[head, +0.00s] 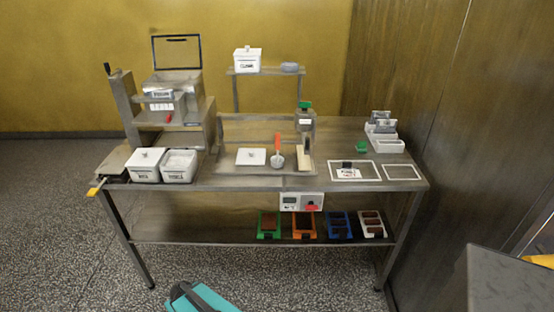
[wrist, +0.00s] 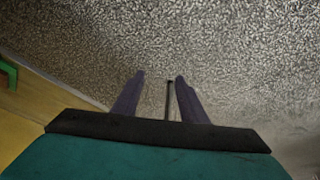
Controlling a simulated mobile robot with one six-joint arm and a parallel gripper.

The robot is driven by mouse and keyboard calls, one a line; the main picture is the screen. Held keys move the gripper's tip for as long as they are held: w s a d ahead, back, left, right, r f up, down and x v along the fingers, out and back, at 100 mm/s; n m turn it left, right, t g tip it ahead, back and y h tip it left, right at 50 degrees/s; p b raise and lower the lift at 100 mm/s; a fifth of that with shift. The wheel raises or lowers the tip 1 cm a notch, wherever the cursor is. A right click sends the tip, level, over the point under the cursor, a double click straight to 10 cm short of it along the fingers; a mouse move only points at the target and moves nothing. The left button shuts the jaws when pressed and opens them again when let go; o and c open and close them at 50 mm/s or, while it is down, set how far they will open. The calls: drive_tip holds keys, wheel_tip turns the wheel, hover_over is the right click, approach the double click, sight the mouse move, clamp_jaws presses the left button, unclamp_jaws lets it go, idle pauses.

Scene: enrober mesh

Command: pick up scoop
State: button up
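The scoop (head: 277,152) lies on the steel table in the head view, with an orange-red handle pointing to the back and a pale round bowl toward the front. It lies between a white square lid or plate and a pale upright block. My gripper (wrist: 158,92) shows in the wrist view with its two dark fingers apart and nothing held between them. It faces the speckled floor, away from the scoop. The scoop is not in the wrist view. A teal part of my arm shows at the bottom of the head view, low in front of the table.
The steel table (head: 230,183) has two white tubs (head: 146,165) (head: 179,166) at left, a machine (head: 170,95) behind them and a raised shelf (head: 265,72) at the back. Coloured trays (head: 304,225) stand on the lower shelf. A grey box (head: 505,285) stands at lower right.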

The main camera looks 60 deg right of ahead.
drive_tip(key=w+d+r+m+t+h+p, duration=0.2)
drive_tip(key=w+d+r+t+h, duration=0.15)
drive_tip(key=d+r, duration=1.05)
drive_tip(key=w+d+r+m+t+h+p, duration=0.2)
drive_tip(key=d+r+t+h, duration=0.25)
drive_tip(key=d+r, duration=0.9)
drive_tip(key=m+g+h+p, duration=0.3)
drive_tip(key=m+h, duration=0.1)
drive_tip(key=h, duration=0.1)
approach(277, 149)
wheel_tip(277, 149, up, 2)
drive_tip(key=d, duration=0.2)
drive_tip(key=shift+w, duration=0.35)
drive_tip(key=shift+w+f+b, duration=0.1)
drive_tip(key=shift+w+b, duration=0.15)
drive_tip(key=shift+b, duration=0.1)
drive_tip(key=shift+w+b, duration=0.1)
drive_tip(key=shift+b, duration=0.2)
